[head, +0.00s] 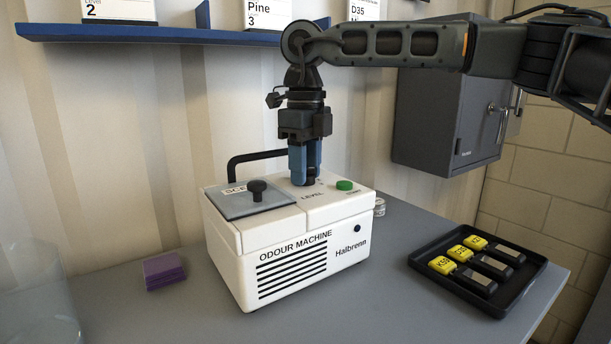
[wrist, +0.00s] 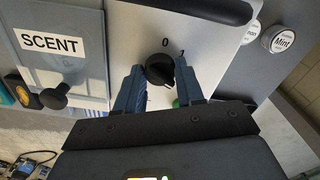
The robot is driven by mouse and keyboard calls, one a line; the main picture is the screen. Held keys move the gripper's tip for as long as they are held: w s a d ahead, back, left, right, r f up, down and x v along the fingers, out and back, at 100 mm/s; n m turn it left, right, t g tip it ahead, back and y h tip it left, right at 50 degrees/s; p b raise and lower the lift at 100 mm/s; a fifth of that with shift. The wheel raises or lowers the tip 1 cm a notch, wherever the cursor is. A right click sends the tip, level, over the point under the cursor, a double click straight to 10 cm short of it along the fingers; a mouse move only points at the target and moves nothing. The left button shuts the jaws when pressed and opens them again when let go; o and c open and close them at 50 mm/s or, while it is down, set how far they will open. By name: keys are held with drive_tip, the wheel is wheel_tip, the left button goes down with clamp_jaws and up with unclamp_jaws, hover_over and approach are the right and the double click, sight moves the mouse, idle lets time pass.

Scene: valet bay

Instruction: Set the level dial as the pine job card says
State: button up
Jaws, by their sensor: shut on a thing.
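The white odour machine (head: 290,262) stands on the grey bench. Its level dial (wrist: 159,68) is a round black knob on the top panel, with a 0 printed beyond it and another mark beside that, partly covered. My gripper (head: 304,178) points straight down at the panel. In the wrist view the blue fingers of my gripper (wrist: 158,82) are shut on the dial, one on each side. The fingers hide the dial in the head view, and I cannot tell its exact setting. The pine card (head: 264,14) on the shelf reads "Pine" and "3"; its top is cut off.
A scent lid (wrist: 62,50) with a black knob is left of the dial; a green button (head: 345,185) is to its right. A black tray (head: 423,262) holds yellow and dark blocks. Purple pads (head: 163,270) lie at left. A blue shelf (head: 150,33) and grey cabinet (head: 430,115) are behind.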

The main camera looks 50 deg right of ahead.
drive_tip(key=shift+m+b, duration=0.9)
drive_tip(key=shift+m, duration=1.3)
drive_tip(key=o, duration=1)
drive_tip(key=shift+o, duration=0.2)
wheel_tip(320, 180, up, 8)
drive_tip(key=shift+f, duration=0.1)
drive_tip(key=shift+s, duration=0.1)
